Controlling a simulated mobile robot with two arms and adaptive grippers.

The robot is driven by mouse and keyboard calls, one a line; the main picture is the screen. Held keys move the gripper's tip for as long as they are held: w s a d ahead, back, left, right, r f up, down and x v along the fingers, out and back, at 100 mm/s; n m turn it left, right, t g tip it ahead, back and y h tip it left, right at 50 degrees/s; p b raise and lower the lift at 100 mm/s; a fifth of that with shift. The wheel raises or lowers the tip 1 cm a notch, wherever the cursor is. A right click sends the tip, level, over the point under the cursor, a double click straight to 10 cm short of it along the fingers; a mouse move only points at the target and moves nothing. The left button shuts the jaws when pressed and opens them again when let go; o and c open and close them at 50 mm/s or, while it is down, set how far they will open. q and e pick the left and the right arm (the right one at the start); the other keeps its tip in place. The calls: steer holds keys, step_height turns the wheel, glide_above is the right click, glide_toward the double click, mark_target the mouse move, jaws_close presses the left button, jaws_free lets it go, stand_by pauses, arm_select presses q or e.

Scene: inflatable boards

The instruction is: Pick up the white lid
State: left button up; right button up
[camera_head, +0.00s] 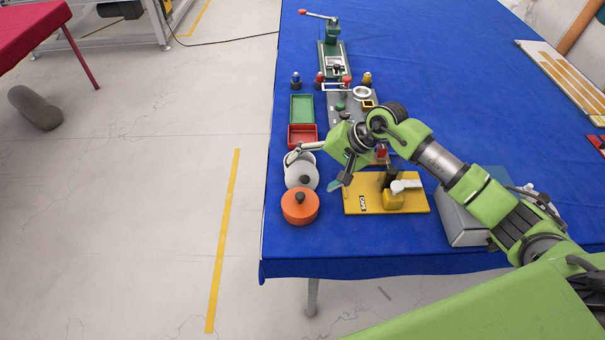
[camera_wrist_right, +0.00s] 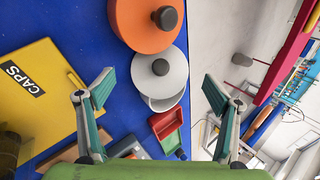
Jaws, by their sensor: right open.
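The white lid (camera_head: 302,177) with a black knob sits on a white pot near the table's left edge. In the right wrist view, the lid (camera_wrist_right: 172,82) lies ahead of my fingers, and part of the white pot (camera_wrist_right: 166,103) shows below it. The lid appears offset on the pot. My right gripper (camera_head: 312,177) is open and empty, with its fingers spread to either side of the lid in the picture. In the wrist view its fingertips (camera_wrist_right: 160,82) are wide apart, and neither appears to touch the lid. My left gripper is out of view.
An orange pot (camera_head: 299,207) with a dark knob stands just in front of the lid. A red tray (camera_head: 302,142) and a green tray (camera_head: 302,108) lie behind. A yellow CAPS board (camera_head: 362,194) lies to the right. The blue table's (camera_head: 272,235) left edge is close by.

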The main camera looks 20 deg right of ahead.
mark_target(307, 177)
steer(key=p+x, duration=0.1)
steer(key=x, duration=0.2)
steer(key=shift+w+a+f, duration=0.1)
steer(key=shift+f, duration=0.05)
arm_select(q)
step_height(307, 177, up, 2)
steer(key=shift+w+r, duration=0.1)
arm_select(e)
steer(key=c, duration=1.1)
